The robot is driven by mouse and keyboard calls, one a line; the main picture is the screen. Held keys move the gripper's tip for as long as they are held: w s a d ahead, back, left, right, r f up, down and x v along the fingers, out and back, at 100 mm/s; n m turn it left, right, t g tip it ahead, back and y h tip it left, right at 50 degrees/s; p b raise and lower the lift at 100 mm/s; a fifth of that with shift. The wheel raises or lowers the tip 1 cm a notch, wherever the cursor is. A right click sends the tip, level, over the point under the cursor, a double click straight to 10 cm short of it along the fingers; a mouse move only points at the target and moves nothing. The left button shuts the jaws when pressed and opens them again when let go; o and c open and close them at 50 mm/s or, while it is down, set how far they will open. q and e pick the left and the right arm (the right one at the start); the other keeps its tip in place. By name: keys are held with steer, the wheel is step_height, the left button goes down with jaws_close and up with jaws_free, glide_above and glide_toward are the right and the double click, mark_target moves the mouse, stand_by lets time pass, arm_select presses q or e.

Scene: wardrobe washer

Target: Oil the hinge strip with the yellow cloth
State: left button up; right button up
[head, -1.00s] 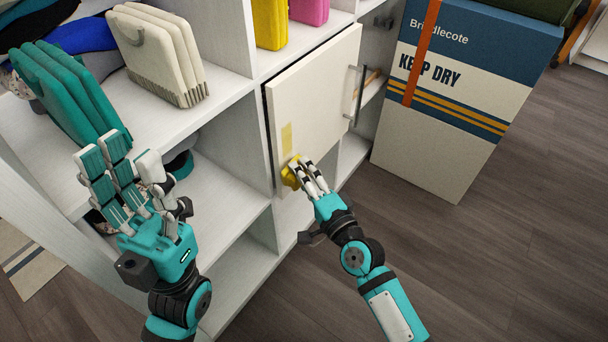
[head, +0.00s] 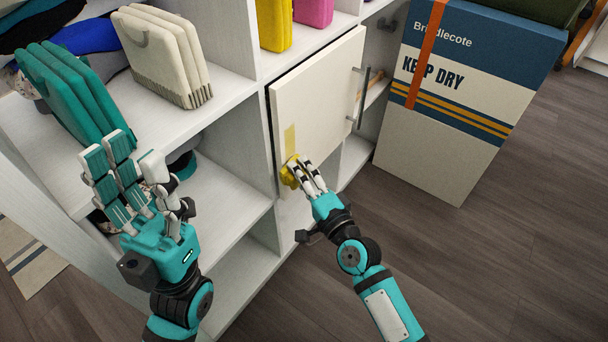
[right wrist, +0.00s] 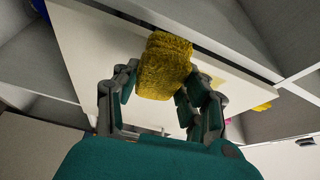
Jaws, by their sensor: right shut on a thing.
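The yellow cloth (head: 288,178) is held in my right gripper (head: 304,178), against the lower left part of the white cabinet door (head: 316,100). The cloth shows as a thick fuzzy pad between the fingers in the right wrist view (right wrist: 164,66). A pale yellow strip (head: 289,137) runs upright on the door near its left edge, just above the cloth. The fingers hide part of the cloth and whatever lies under it. My left gripper (head: 128,180) is open and empty in front of the shelves, fingers pointing up.
The white shelf unit (head: 228,172) holds teal folded cloths (head: 68,88) and cream folded cloths (head: 165,55). A large box marked KEEP DRY (head: 455,90) stands right of the door. The door's handle (head: 361,97) sticks out. Floor is clear at the lower right.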

steer(key=shift+w+a, duration=0.25)
steer(key=shift+a, duration=0.1)
steer(key=shift+w+d+b, duration=0.5)
steer(key=shift+w+d, duration=0.75)
steer(key=shift+w, duration=0.3)
steer(key=shift+s+a+r+p, duration=0.1)
steer(key=shift+s+a+p, duration=0.7)
steer(key=shift+s+a, duration=0.55)
steer(key=shift+s, duration=0.25)
